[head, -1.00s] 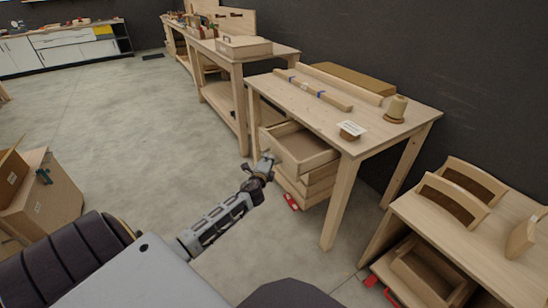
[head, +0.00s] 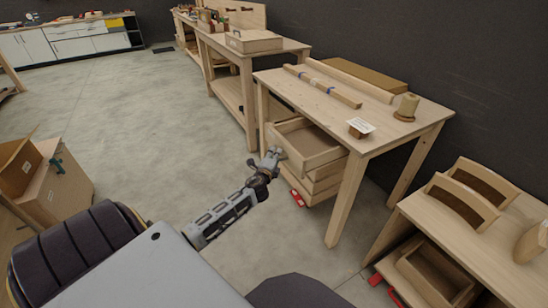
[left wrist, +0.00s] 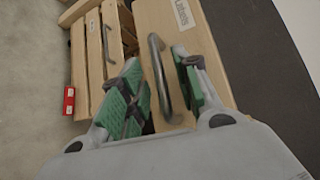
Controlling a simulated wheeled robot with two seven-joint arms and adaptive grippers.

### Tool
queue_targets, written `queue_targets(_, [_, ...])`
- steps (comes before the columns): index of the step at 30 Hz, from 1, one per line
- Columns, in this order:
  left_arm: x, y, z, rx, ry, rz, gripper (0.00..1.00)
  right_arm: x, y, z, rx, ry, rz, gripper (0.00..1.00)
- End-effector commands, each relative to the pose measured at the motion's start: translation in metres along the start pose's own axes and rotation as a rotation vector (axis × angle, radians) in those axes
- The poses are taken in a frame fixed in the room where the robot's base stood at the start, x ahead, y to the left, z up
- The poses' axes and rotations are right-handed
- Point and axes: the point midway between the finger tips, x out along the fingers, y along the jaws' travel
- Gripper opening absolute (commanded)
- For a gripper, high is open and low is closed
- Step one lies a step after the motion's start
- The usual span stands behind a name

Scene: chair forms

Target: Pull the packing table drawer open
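The packing table (head: 345,115) stands at the right, with a top drawer (head: 310,150) that sticks out open, its empty inside showing. In the left wrist view the drawer front (left wrist: 180,25) has a white label and a curved metal handle (left wrist: 159,75). My left gripper (head: 275,155) is at the drawer front. In the left wrist view its green-padded fingers (left wrist: 160,85) stand apart on either side of the handle, with a visible gap. My right gripper is not in view.
More drawers (head: 312,185) sit shut below, with a red piece (head: 298,198) by the floor. A label block (head: 360,127), a spool (head: 407,106) and wood strips are on the tabletop. Cardboard boxes (head: 45,185) stand at the left. A lower table (head: 480,215) is at right. The middle floor is clear.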

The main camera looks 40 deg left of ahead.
Motion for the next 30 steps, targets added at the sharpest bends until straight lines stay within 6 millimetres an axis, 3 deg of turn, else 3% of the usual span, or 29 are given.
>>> queue_targets(11, [-0.008,0.0,0.0,0.0,0.001,-0.001,0.32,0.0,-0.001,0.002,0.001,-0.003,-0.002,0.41])
queue_targets(30, [-0.061,0.001,0.0,0.0,0.001,0.001,0.32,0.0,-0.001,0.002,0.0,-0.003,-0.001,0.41])
